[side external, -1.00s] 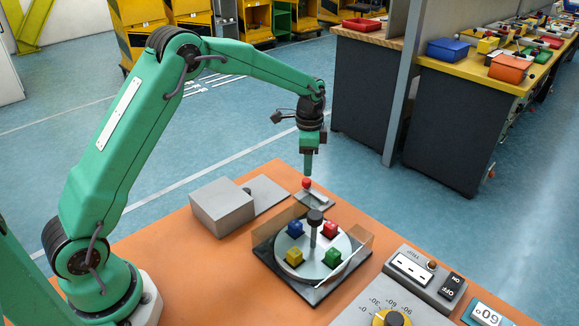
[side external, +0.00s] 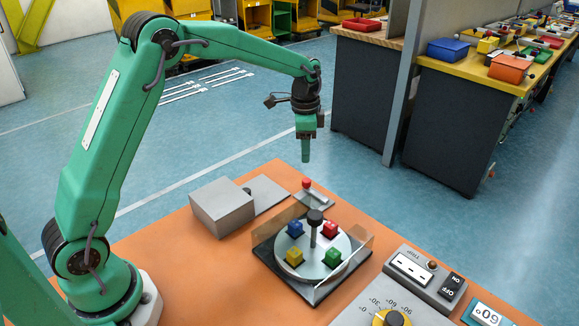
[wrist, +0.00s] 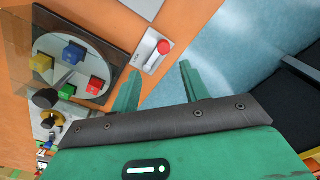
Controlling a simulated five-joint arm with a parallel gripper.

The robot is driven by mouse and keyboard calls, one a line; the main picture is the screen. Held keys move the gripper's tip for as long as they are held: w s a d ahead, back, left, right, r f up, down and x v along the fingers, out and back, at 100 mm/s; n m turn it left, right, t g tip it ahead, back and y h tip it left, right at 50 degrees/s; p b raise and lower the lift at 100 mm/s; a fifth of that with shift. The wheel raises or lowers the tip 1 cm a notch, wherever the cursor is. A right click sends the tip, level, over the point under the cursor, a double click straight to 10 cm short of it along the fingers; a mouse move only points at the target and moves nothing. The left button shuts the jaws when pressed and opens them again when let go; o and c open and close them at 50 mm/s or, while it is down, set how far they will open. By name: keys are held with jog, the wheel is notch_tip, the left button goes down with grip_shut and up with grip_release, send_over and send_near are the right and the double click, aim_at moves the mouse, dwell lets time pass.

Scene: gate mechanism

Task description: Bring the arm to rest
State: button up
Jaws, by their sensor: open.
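My gripper (side external: 306,150) hangs pointing down from the raised arm, above and slightly behind the red-knobbed lever (side external: 307,184), apart from it. In the wrist view its two green fingers (wrist: 158,88) are spread with nothing between them. The red knob of the lever (wrist: 164,47) shows just beyond the fingers. The round turntable (side external: 313,262) on its dark base carries a blue, a red, a yellow and a green block around a black-knobbed post (side external: 315,217). Clear panels stand around the turntable.
A grey box (side external: 222,206) sits on the orange table (side external: 180,245) left of the lever. The air around my gripper is clear.

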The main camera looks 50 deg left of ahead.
jog(key=s+d+r+n+t, duration=0.1)
jog(key=s+r+n+t, duration=0.15)
jog(key=s+r, duration=0.65)
jog(key=s+r+n+t, duration=0.1)
jog(key=s+r+n, duration=0.35)
jog(key=s, duration=0.85)
jog(key=s+f+n+t, duration=0.1)
jog(key=s+f, duration=0.1)
jog(key=s, duration=0.7)
jog(key=shift+n+t, duration=0.3)
jog(key=shift+t, duration=0.05)
jog(key=shift+d, duration=0.1)
